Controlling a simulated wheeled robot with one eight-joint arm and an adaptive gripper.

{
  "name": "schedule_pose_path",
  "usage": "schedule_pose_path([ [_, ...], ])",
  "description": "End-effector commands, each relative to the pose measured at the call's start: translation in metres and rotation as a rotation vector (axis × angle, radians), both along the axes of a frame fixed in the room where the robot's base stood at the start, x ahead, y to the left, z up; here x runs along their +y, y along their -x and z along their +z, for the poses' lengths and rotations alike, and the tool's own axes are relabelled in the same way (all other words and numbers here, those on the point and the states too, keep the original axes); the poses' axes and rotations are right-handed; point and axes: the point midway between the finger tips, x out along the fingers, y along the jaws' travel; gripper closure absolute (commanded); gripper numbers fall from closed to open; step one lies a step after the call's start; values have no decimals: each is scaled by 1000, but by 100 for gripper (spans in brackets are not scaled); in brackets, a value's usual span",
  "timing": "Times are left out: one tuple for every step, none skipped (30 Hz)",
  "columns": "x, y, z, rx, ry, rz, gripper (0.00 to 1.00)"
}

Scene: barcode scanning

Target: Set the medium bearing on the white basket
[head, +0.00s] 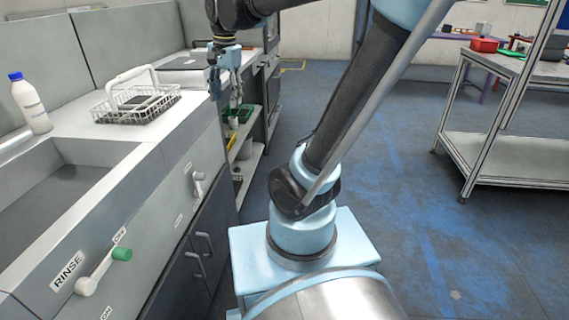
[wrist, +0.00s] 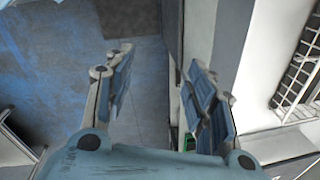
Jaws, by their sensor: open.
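The white wire basket (head: 109,117) stands on the counter to the left in the head view, with its handle raised. Something dark and flat lies inside it; I cannot tell what it is. Part of the basket (wrist: 287,99) also shows at the right edge of the wrist view. My gripper (head: 227,96) points down just past the counter's edge, to the right of the basket and apart from it. In the wrist view my gripper (wrist: 158,60) has its fingers apart, with nothing between them. I cannot make out a medium bearing in either view.
A white bottle with a blue cap (head: 31,103) stands by the sink (head: 55,197). Shelves with a green bin (head: 240,114) are below and beyond my gripper. A metal table (head: 506,62) with a red box (head: 484,45) stands at right. The blue floor (head: 400,180) between is clear.

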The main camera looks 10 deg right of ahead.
Motion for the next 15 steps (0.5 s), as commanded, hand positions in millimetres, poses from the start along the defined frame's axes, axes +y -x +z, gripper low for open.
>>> schedule_pose_path([
  [-18,13,-13,-12,10,41,50],
  [-26,19,-20,-20,15,72,50],
  [-37,28,-29,-31,25,114,50],
  [-45,35,-37,-38,33,145,50],
  [-53,42,-44,-46,40,175,50],
  [-63,51,-55,-56,51,217,50],
  [-70,58,-63,-62,60,249,50],
  [-77,65,-71,-69,69,279,50],
  [-85,75,-82,-77,80,321,50],
  [-92,82,-91,-83,89,353,50],
  [-97,89,-99,-88,98,384,50],
  [-105,98,-111,-95,110,424,50],
  [-110,105,-120,-100,119,455,50],
  [-115,111,-128,-105,129,484,50],
  [-120,119,-139,-110,140,521,50],
])
